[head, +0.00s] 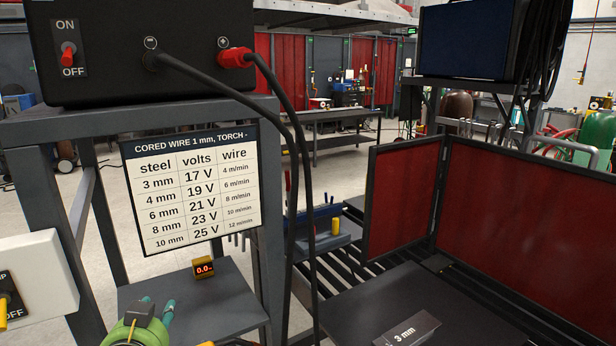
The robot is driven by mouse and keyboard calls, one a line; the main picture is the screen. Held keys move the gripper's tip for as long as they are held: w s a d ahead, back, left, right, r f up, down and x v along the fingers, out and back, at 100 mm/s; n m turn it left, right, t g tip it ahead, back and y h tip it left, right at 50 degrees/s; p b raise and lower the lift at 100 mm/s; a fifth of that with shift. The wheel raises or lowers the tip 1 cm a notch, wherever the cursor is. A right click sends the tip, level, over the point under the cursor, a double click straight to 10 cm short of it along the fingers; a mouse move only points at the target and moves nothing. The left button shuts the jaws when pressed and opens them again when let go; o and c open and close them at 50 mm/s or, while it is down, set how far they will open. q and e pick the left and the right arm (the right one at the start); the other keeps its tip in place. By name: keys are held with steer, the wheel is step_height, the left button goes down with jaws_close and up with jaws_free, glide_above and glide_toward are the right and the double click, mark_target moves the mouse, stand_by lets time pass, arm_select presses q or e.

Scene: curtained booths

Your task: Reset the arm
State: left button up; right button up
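My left gripper (157,304) is at the bottom left, seen from behind. It has a green body, a grey block on top and teal fingers. The two fingertips show apart with nothing seen between them, though the grey block hides part of them. It is in front of the dark shelf (218,303). My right gripper is not in view.
A black power source (140,40) with a red switch stands on a grey frame above a settings chart (197,187). Black cables (305,190) hang at its right. A small display (203,268) reads 0.0. A dark plate labelled 3 mm (408,331) and red screens (520,210) are at right.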

arm_select(q)
steer(key=s+d+f+n+g+h, duration=0.1)
steer(key=s+d+f+g, duration=0.15)
steer(key=s+f, duration=0.65)
steer(key=s+d+f+n+g+h, duration=0.15)
steer(key=s+f+g, duration=0.25)
steer(key=s+f, duration=0.45)
steer(key=s+d+f+n+g+h, duration=0.1)
steer(key=s+d+f+n+g, duration=0.2)
steer(key=s+f, duration=0.6)
step_height(320, 180, down, 24)
steer(key=s+m+g, duration=0.1)
steer(key=m+g, duration=0.1)
steer(key=s+a+f+g, duration=0.1)
steer(key=s+a+f, duration=0.2)
steer(key=s+f, duration=1)
steer(key=s, duration=0.2)
steer(key=shift+s+f, duration=0.3)
steer(key=shift+f, duration=0.05)
